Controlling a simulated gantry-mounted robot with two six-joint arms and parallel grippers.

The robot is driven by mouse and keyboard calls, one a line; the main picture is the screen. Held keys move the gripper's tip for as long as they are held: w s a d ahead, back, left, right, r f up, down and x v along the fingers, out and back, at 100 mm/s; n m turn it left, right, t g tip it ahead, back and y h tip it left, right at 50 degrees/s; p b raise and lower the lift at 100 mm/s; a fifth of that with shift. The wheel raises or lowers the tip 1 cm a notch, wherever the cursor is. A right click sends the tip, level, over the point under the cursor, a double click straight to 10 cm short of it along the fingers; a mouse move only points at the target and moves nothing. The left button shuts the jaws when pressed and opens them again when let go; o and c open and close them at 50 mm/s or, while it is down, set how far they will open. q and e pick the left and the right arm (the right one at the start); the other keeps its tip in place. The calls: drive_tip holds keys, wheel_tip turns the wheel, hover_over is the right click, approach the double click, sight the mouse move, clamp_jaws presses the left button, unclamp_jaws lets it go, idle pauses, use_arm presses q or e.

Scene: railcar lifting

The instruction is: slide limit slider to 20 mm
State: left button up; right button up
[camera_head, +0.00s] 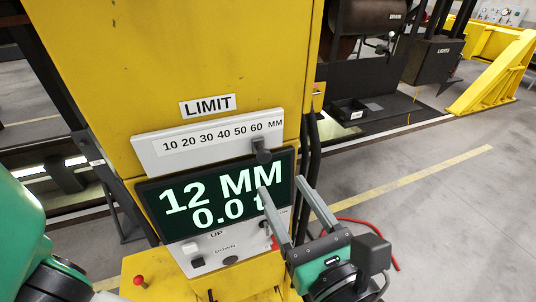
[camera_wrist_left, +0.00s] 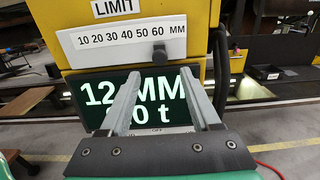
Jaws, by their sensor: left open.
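The limit slider (camera_head: 262,153) is a dark knob on a white scale plate (camera_head: 160,155) marked 10 to 60 MM. It sits at the right end, below the 60 mark. In the left wrist view the slider (camera_wrist_left: 159,51) is ahead of my fingers, just above the display. My left gripper (camera_head: 282,184) is open and empty, with its two grey fingers in front of the display and a little below the slider. The fingers (camera_wrist_left: 159,73) appear apart from the slider. The display (camera_head: 215,195) reads 12 MM, with 0.0 t below. My right gripper is out of view.
The scale and display are on a yellow cabinet (camera_head: 180,60) under a LIMIT label (camera_head: 208,105). Below are UP and DOWN buttons (camera_head: 230,260) and a red switch near ON. A red button (camera_head: 139,281) stands lower left. Open floor lies to the right, with a red cable.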

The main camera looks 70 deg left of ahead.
sight(265, 157)
use_arm(q)
drive_tip(key=a, duration=0.3)
drive_tip(key=a+p, duration=0.1)
drive_tip(key=a, duration=0.2)
drive_tip(key=a+p, duration=0.1)
drive_tip(key=a, duration=0.3)
drive_tip(key=shift+s+a, duration=0.1)
drive_tip(key=shift+s, duration=0.15)
clamp_jaws()
idle(0.9)
